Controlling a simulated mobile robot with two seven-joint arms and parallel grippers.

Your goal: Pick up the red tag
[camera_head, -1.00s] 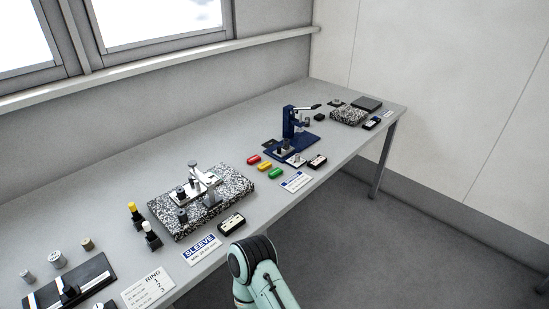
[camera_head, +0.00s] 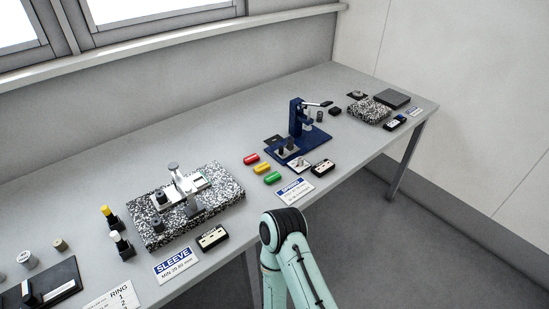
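The red tag (camera_head: 251,159) lies on the grey table, left of the blue press. A yellow tag (camera_head: 261,168) and a green tag (camera_head: 272,178) lie beside it in a slanting row, nearer the table's front edge. All three appear apart from one another. My arm shows in mint green at the bottom centre, in front of the table edge, but no gripper shows. Neither my left nor my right gripper is in view.
The blue press (camera_head: 298,135) stands right of the tags. A speckled stone block (camera_head: 225,190) with a metal fixture lies left of them. A SPRING card (camera_head: 294,190) and a SLEEVE card (camera_head: 176,265) lie along the front edge. The table (camera_head: 235,135) behind the tags is clear.

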